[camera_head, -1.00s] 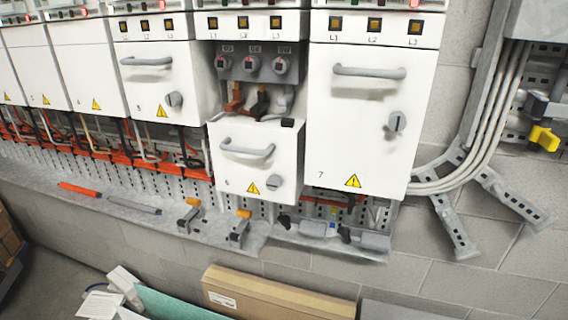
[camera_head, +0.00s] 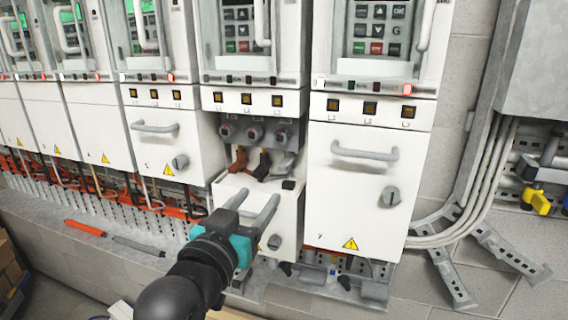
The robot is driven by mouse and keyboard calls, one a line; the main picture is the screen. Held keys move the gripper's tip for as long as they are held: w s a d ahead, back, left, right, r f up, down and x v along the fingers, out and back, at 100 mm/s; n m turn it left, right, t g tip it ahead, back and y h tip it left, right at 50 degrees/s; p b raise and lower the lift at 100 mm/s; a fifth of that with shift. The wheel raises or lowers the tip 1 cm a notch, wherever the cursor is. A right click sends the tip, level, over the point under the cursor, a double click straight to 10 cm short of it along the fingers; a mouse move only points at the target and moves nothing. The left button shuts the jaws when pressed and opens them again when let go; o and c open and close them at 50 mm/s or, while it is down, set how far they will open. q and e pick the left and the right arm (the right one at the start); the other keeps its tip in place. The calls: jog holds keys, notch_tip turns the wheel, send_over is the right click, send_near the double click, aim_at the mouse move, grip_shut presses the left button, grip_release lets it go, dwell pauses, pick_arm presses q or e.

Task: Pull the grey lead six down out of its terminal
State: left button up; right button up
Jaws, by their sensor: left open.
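In the head view the grey lead (camera_head: 286,165) is the rightmost of three leads under the terminals of the open bay of drive six. Its upper end is at the right terminal (camera_head: 287,133); whether it is fully seated is too small to tell. A brown lead (camera_head: 237,161) and a black lead (camera_head: 263,166) hang to its left. My left gripper (camera_head: 261,195) is open and empty. Its two fingers point up and away in front of the lowered white cover (camera_head: 285,213), below the leads and apart from them. They hide the cover's handle. My right gripper is not in view.
The closed cover of drive seven (camera_head: 352,210), with a bar handle, stands just right of the bay. Another closed cover (camera_head: 166,148) is on the left. A ledge with loose parts (camera_head: 318,278) runs below. Conduits and brackets are at the right.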

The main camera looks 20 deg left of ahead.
aim_at(282, 168)
pick_arm(q)
jog(key=w, duration=1)
jog(key=w+p, duration=0.1)
jog(key=w, duration=0.3)
jog(key=shift+w+d+f, duration=0.1)
jog(key=shift+w+d, duration=0.15)
jog(key=shift+w, duration=0.15)
grip_shut()
dwell(1.0)
